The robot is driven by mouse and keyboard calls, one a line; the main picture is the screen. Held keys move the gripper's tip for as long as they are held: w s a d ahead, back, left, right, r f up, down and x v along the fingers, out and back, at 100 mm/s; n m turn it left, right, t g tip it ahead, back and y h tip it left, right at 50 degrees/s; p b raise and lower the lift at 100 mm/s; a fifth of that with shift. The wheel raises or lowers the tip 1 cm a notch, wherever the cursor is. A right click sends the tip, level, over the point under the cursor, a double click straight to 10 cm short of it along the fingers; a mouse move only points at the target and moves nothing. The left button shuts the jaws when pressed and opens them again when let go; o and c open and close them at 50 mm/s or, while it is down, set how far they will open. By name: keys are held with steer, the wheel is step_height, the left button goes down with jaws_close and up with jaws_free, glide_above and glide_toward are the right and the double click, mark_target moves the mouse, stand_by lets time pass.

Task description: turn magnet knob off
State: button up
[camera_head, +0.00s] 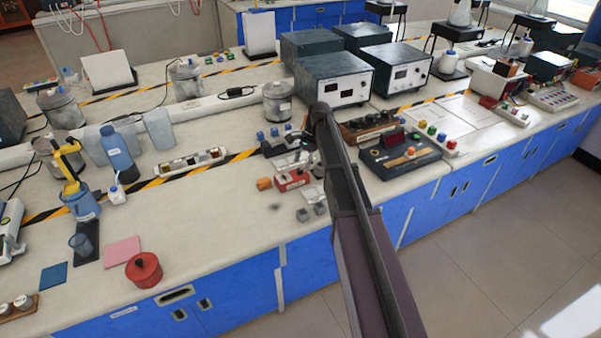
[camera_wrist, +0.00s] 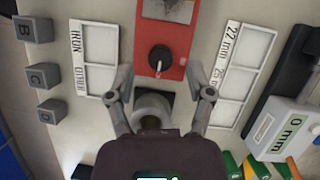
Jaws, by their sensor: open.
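The magnet knob (camera_wrist: 160,58) is a black round knob with a pale mark toward its lower edge in the wrist view. It sits on a red unit (camera_wrist: 175,38), apparently the red box (camera_head: 293,181) on the bench in the head view. My gripper (camera_wrist: 163,90) is open, its two grey fingers spread on either side just below the knob in the picture, not closed on it. In the head view my arm crosses the bench and I cannot make out the fingertips.
Two white-framed label trays (camera_wrist: 95,62) and (camera_wrist: 238,68) flank the red unit. A control box (camera_head: 400,158) stands right of my arm. The bench front has free room.

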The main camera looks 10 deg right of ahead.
steer(key=shift+b+x, duration=0.65)
steer(key=shift+x, duration=0.35)
jaws_close()
